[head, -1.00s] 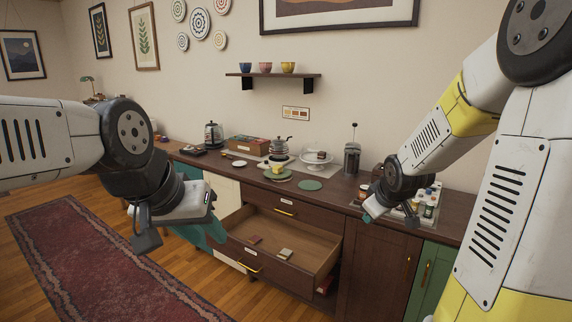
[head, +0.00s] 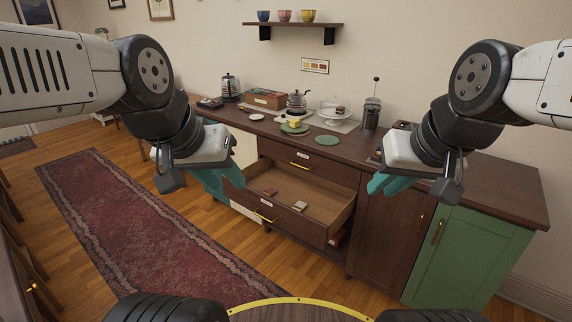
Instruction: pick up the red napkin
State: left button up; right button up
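I cannot pick out the red napkin with certainty. A small red thing (head: 338,237) shows low down beside the open drawer's right side, mostly hidden. A small reddish-brown item (head: 270,192) and a small pale-topped item (head: 300,206) lie inside the open drawer (head: 318,196). My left gripper (head: 226,183), with teal fingers, hangs in front of the cabinet to the left of the drawer. My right gripper (head: 386,186) is to the right of the drawer, in front of a dark cabinet door. Neither appears to hold anything, and the gaps between their fingers are not clear.
The wooden counter (head: 450,166) holds a kettle (head: 230,88), a box (head: 266,99), a green plate (head: 327,140), a cake stand (head: 335,112) and a French press (head: 371,113). A red rug (head: 130,220) covers the floor at left. The pulled-out drawer juts forward.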

aim_at(270, 192)
jog(key=i+u, duration=0.15)
jog(key=u, duration=0.25)
jog(key=i+u, duration=0.15)
jog(key=u, duration=0.3)
jog(key=i+l+u, duration=0.2)
jog(key=i+l, duration=0.15)
jog(key=i, duration=0.25)
jog(key=i+l+u, duration=0.15)
jog(key=i+l, duration=0.35)
jog(key=i, duration=0.1)
